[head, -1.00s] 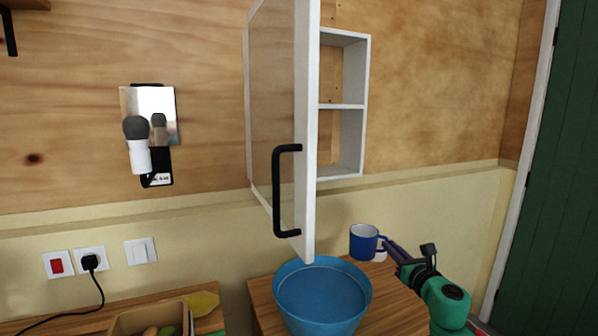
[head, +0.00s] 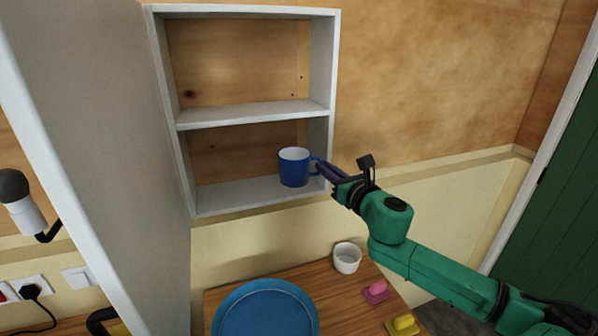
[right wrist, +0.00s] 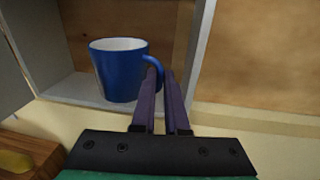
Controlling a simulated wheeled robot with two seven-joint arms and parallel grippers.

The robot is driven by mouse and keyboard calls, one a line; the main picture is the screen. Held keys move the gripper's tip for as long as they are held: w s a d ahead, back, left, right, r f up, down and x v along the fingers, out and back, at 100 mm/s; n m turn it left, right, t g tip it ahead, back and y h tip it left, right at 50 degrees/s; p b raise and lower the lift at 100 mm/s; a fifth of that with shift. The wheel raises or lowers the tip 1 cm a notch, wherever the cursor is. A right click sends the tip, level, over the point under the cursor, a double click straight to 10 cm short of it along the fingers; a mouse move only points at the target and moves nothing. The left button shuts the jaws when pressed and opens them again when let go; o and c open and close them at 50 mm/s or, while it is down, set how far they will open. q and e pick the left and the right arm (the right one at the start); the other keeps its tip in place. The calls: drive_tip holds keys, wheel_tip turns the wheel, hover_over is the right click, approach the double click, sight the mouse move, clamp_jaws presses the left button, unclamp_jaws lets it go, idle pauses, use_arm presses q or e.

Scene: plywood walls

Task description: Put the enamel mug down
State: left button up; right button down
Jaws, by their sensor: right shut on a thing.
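The blue enamel mug (head: 293,168) with a white inside is upright at the lower compartment of the open wall cabinet (head: 255,115). My right gripper (head: 318,166) is shut on its handle, coming from the right past the cabinet's right side. In the right wrist view the mug (right wrist: 118,72) stands out left of the two purple fingers (right wrist: 158,85), which close on the handle. The lower shelf board (right wrist: 75,92) lies behind and below the mug; I cannot tell whether the mug touches it. My left gripper is not in view.
The open cabinet door (head: 105,150) fills the left. Below, the wooden counter (head: 335,300) holds a blue basin (head: 265,312), a white cup (head: 347,258), a pink sponge (head: 376,291) and a yellow one (head: 402,325). The lower compartment is otherwise empty.

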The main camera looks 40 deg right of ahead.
drive_tip(key=w+d+f+b, duration=0.1)
drive_tip(key=w, duration=0.2)
drive_tip(key=w+d+f+b, duration=0.1)
drive_tip(key=w+d, duration=0.1)
drive_tip(key=w, duration=0.1)
drive_tip(key=w+d+f+b, duration=0.1)
drive_tip(key=w, duration=0.3)
drive_tip(key=shift+d+f, duration=0.2)
drive_tip(key=shift+d, duration=0.05)
drive_tip(key=f, duration=0.3)
drive_tip(key=shift+w+d+f+p, duration=0.15)
drive_tip(key=shift+d+f+p, duration=0.15)
drive_tip(key=shift+p, duration=0.05)
drive_tip(key=shift+w+f, duration=0.15)
drive_tip(key=shift+f, duration=0.1)
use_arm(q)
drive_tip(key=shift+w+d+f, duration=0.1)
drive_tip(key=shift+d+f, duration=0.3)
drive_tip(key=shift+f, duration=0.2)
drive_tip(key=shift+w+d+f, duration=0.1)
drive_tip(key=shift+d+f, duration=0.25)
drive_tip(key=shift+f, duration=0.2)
use_arm(e)
drive_tip(key=shift+a, duration=0.2)
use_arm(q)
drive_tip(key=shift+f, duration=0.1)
use_arm(e)
drive_tip(key=shift+f, duration=0.15)
